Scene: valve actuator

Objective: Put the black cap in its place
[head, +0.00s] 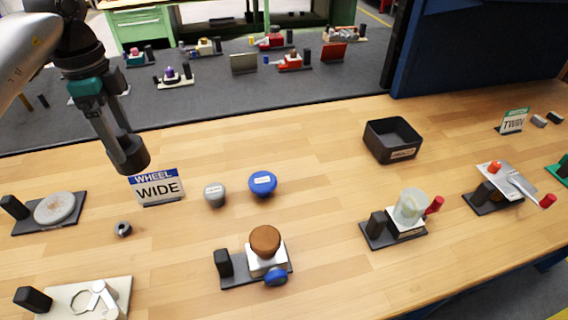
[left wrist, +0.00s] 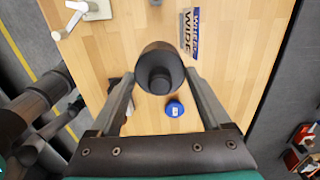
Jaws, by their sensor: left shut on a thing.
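My left gripper (head: 122,140) hangs above the left part of the wooden bench and is shut on the black cap (head: 130,157), a dark round piece. In the left wrist view the black cap (left wrist: 160,72) sits between the two fingertips (left wrist: 160,82), apart from the bench. Below it stands a white sign reading "WHEEL WIDE" (head: 158,187). Black-based fixtures stand on the bench: one with a round grey disc (head: 55,208), one with a brown knob (head: 265,240), and one with a clear cup (head: 411,206). I cannot tell which takes the cap. My right gripper is not in view.
A grey cap (head: 214,195), a blue cap (head: 262,184) and a small grey ring (head: 122,229) lie on the bench. A white plate fixture (head: 75,302) is at front left. An open black bin (head: 392,140) stands towards the back. The bench middle is mostly clear.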

